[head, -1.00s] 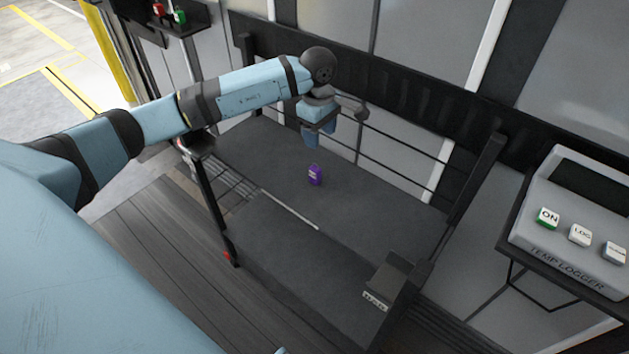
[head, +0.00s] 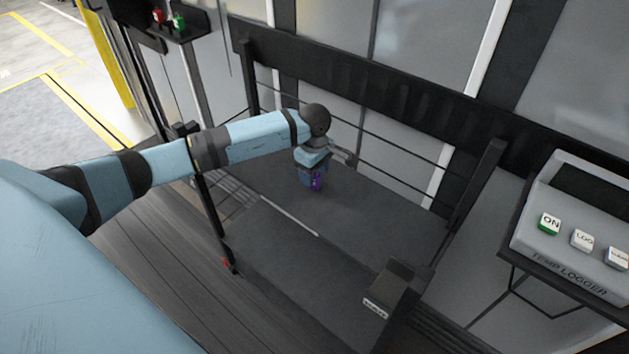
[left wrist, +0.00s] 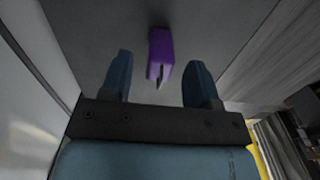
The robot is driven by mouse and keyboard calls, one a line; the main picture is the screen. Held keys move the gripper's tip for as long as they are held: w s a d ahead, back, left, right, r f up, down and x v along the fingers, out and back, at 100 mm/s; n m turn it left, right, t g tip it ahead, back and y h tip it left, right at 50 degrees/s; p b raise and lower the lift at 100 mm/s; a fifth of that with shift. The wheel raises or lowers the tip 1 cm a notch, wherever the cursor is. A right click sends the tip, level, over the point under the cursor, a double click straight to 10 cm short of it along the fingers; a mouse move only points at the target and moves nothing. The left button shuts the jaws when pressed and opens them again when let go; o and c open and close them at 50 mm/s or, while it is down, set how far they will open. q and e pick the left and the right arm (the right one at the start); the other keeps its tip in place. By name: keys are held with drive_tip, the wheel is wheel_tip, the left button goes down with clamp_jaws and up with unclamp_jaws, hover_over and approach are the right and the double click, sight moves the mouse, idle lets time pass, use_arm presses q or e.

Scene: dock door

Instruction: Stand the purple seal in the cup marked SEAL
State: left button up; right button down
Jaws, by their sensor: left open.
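The purple seal (head: 316,182) stands on the dark grey platform (head: 340,215). In the left wrist view the seal (left wrist: 160,52) shows as a purple block with a pale mark, just beyond and between the fingertips. My left gripper (head: 312,184) is open and comes down from above at the seal; it also shows in the left wrist view (left wrist: 162,72). I cannot tell whether a finger touches the seal. A dark box-like holder (head: 389,287) with a small white label sits at the platform's near right; its lettering is too small to read. My right gripper is not in view.
A grey TEMP LOGGER console (head: 575,215) with ON and LOG buttons stands at the right. Black rails and a post (head: 470,190) edge the platform. A small shelf (head: 172,25) with red and green items hangs at the upper left. The middle of the platform is clear.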

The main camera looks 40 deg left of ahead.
use_arm(q)
drive_tip(key=shift+f, duration=0.85)
clamp_jaws()
